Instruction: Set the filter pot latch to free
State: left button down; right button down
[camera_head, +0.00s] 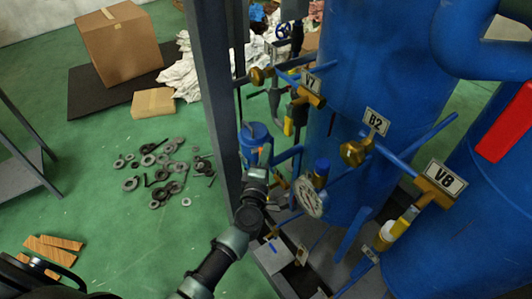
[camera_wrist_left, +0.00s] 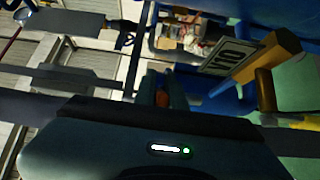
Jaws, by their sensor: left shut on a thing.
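The filter pot (camera_head: 254,134) is a small blue lidded vessel beside the grey steel post, left of the big blue tank. A small orange piece on its front, which looks like its latch (camera_head: 259,151), sits just above my left gripper (camera_head: 257,172). In the left wrist view the orange latch (camera_wrist_left: 162,98) shows at the tips of my left gripper (camera_wrist_left: 162,90), which is shut on it. The fingers hide most of the latch, so its exact setting cannot be told. My right gripper is not in view.
The grey post (camera_head: 217,85) stands close left of the pot. Valves tagged V7 (camera_head: 310,82), B2 (camera_head: 376,121) and V8 (camera_head: 444,178) and a gauge (camera_head: 308,197) crowd the right.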

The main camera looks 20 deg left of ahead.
pick_arm(q)
jog(key=shift+f, duration=0.15)
jog(key=c, duration=1.5)
grip_release()
jog(key=shift+s, duration=0.1)
jog(key=s, duration=0.7)
jog(key=shift+s+d, duration=0.35)
